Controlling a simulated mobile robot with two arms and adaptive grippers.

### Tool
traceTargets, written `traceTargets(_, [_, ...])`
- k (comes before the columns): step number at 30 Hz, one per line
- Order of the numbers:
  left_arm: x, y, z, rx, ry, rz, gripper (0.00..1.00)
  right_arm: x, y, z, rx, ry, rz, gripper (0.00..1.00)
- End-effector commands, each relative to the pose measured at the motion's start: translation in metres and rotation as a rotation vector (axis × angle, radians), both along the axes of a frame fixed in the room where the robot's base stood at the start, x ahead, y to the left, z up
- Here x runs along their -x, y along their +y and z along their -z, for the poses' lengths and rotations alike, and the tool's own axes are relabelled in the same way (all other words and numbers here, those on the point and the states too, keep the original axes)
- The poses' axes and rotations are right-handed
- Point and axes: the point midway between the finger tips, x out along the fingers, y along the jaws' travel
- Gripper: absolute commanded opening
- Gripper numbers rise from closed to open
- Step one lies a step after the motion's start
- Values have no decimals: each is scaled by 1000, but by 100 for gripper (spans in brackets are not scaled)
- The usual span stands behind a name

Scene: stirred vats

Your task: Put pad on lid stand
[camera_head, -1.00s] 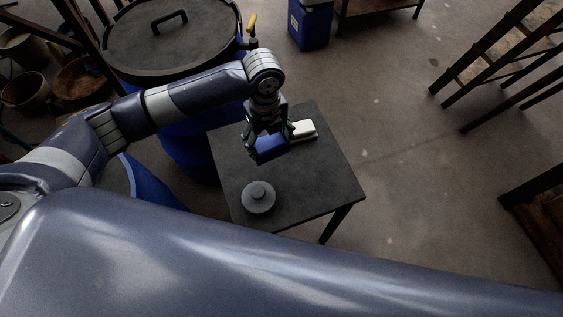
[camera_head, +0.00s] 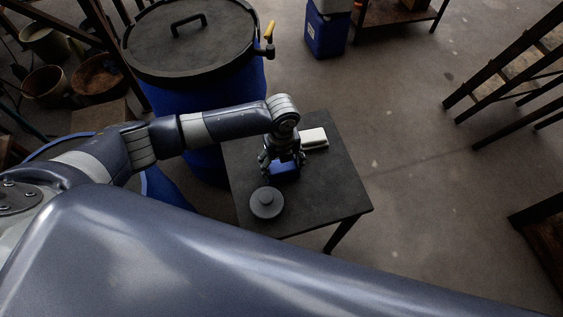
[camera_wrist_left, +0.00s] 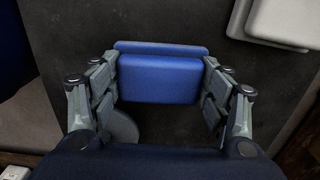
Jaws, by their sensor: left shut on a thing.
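My left gripper (camera_head: 282,167) is shut on a blue pad (camera_head: 284,172), with a finger on each side of it. In the left wrist view the pad (camera_wrist_left: 160,80) sits level between the fingertips. It is over the small dark table (camera_head: 335,190), which looks like the lid stand. I cannot tell whether the pad touches the top. A round grey lid with a knob (camera_head: 267,204) lies on the table just nearer than the pad; the wrist view shows only part of it (camera_wrist_left: 121,128). My right gripper is not in view.
A white block (camera_head: 314,138) lies on the table behind the gripper and shows in the wrist view (camera_wrist_left: 285,18). A blue vat with a dark lid (camera_head: 190,42) stands at the back left. The table's right side is clear.

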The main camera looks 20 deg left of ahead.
Motion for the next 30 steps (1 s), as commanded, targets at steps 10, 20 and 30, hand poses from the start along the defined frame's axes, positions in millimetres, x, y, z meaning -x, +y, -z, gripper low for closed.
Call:
traceTargets(10, [0, 0, 2, -1, 1, 0, 84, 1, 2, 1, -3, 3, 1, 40])
traceTargets(20, [0, 0, 2, -1, 1, -1, 90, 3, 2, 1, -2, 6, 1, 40])
traceTargets(30, [-2, 1, -27, 0, -4, 0, 90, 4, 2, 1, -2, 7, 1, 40])
